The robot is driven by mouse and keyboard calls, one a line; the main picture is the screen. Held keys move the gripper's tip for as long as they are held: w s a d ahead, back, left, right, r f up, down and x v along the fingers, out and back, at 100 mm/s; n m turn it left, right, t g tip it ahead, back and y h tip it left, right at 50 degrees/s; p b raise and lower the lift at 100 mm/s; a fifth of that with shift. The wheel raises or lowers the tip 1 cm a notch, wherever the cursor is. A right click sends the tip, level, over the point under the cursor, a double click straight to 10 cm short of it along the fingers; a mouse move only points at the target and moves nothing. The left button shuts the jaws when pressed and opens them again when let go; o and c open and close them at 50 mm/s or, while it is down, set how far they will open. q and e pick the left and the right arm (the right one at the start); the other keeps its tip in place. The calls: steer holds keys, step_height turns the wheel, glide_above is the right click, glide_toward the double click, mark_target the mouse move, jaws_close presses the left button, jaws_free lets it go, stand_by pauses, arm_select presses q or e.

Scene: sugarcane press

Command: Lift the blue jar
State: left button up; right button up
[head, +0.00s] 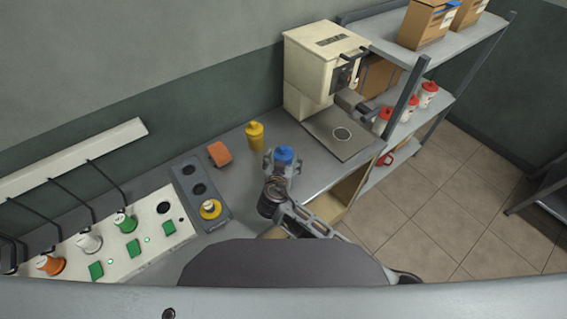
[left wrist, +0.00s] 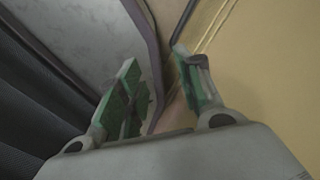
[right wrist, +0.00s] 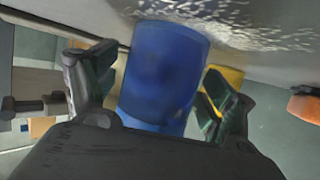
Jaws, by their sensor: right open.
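The blue jar (head: 285,153) stands on the grey counter, in front and to the right of a yellow bottle. My right gripper (head: 283,166) is open, with one finger on either side of the jar. In the right wrist view the blue jar (right wrist: 160,75) fills the space between the two fingers (right wrist: 150,88), with a gap visible at the left finger. Whether the right finger touches it I cannot tell. My left gripper (left wrist: 160,85) is open and empty in its wrist view, close to a tan surface. It does not show in the head view.
A yellow bottle (head: 255,135) and an orange block (head: 219,153) stand nearby. A beige machine (head: 308,75) is behind, right. A dark holder (head: 188,172) and a white panel (head: 130,262) with green buttons lie left. An open drawer (head: 345,190) and shelves (head: 425,105) are right.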

steer(key=c, duration=1.3)
steer(key=shift+r, duration=0.6)
step_height(320, 180, up, 8)
steer(key=shift+f, duration=0.25)
steer(key=shift+r, duration=0.6)
arm_select(q)
steer(key=shift+w+d+f, duration=0.2)
steer(key=shift+w+d, duration=0.1)
steer(key=shift+d, duration=0.1)
arm_select(e)
steer(key=shift+r, duration=0.15)
